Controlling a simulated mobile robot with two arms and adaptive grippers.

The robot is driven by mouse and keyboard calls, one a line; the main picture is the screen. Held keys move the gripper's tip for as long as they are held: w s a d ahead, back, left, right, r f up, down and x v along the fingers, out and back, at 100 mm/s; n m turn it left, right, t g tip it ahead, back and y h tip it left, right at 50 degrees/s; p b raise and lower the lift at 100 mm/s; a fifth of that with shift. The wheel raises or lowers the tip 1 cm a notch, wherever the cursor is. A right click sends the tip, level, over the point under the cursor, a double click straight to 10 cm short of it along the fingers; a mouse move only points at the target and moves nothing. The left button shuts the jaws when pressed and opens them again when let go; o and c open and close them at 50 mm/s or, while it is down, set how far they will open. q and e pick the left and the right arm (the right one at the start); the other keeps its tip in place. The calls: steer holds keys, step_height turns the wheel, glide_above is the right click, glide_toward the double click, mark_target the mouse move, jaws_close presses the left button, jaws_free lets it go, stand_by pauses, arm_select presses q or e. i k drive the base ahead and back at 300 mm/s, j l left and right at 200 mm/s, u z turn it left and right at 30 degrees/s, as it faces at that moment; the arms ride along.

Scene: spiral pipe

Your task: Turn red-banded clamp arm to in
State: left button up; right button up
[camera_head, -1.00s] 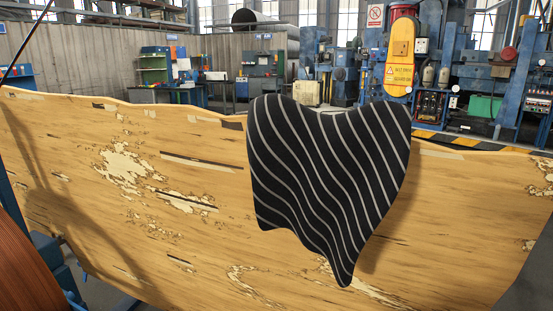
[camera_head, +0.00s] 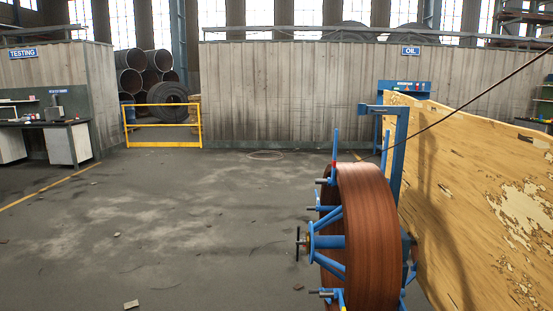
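A blue reel stand (camera_head: 330,242) holds a coil of reddish-brown strip (camera_head: 370,240), right of centre. A blue clamp arm with a red band (camera_head: 334,150) stands upright at the top of the reel, beside the coil's near-left rim, its tip above the rim. A lower clamp arm with a yellow band (camera_head: 341,296) points downward at the bottom of the reel. A dark handwheel (camera_head: 298,243) sits at the hub. Neither of my grippers is in view.
A tall wooden board (camera_head: 480,190) stands right of the reel, with a blue post (camera_head: 399,150) behind the coil. Open concrete floor (camera_head: 170,220) lies left of the reel. A yellow barrier (camera_head: 162,126) and a workbench (camera_head: 50,138) stand farther back.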

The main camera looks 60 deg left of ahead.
mark_target(336, 130)
steer(key=u, duration=1.45)
steer(key=i+j, duration=0.15)
steer(key=i, duration=0.2)
steer(key=l+z, duration=0.05)
